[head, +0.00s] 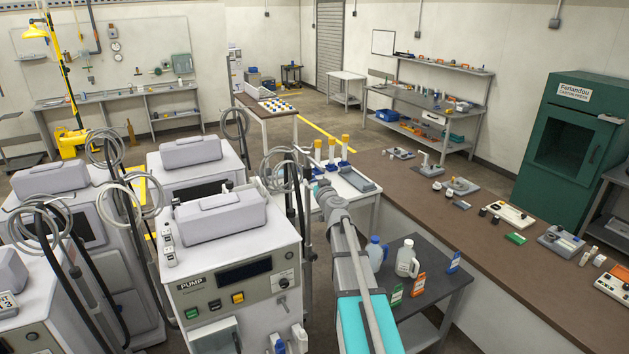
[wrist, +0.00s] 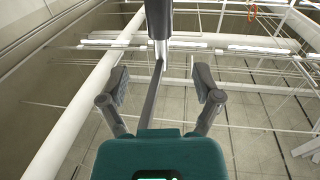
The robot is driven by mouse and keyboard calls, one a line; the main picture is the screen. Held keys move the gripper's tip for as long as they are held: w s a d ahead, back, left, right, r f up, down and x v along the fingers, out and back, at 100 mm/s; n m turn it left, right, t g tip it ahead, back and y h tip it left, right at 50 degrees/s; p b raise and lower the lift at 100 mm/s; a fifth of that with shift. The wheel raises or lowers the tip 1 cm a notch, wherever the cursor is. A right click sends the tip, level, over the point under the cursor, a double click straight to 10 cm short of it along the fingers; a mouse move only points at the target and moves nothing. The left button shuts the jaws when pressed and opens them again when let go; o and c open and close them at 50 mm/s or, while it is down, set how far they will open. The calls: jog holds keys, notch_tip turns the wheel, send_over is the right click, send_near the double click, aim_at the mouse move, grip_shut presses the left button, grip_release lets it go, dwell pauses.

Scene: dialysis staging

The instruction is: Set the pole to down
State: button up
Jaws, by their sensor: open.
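My gripper (wrist: 160,80) shows in the wrist view with its two grey fingers spread wide above its teal body. A grey upright pole (wrist: 158,18), thick at the top and thinner below, runs down the middle of that view between the fingers. Neither finger visibly touches it, and how far away it is I cannot tell. In the head view, dark upright poles (head: 301,205) with grey hose coils stand beside the white pump machine (head: 232,238). I cannot make out the gripper's fingers in the head view, nor tell which pole the wrist view shows.
More white machines (head: 120,240) with hoses and coils crowd the left. A long brown counter (head: 480,245) with small devices runs along the right. A dark side table (head: 432,285) holds jugs (head: 407,258) and small boxes. The wrist view background shows ceiling beams and pipes.

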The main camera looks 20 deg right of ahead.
aim_at(309, 175)
jog(key=s, duration=0.6)
jog(key=shift+a, duration=0.35)
dwell(0.4)
dwell(0.5)
jog(key=shift+w+d+f+b, duration=0.1)
jog(key=shift+w+f+b, duration=0.85)
jog(key=shift+w, duration=0.05)
jog(key=w, duration=0.4)
jog(key=w+d, duration=0.1)
jog(key=w, duration=0.8)
jog(key=shift+w+d, duration=0.35)
jog(key=shift+w, duration=0.05)
grip_shut()
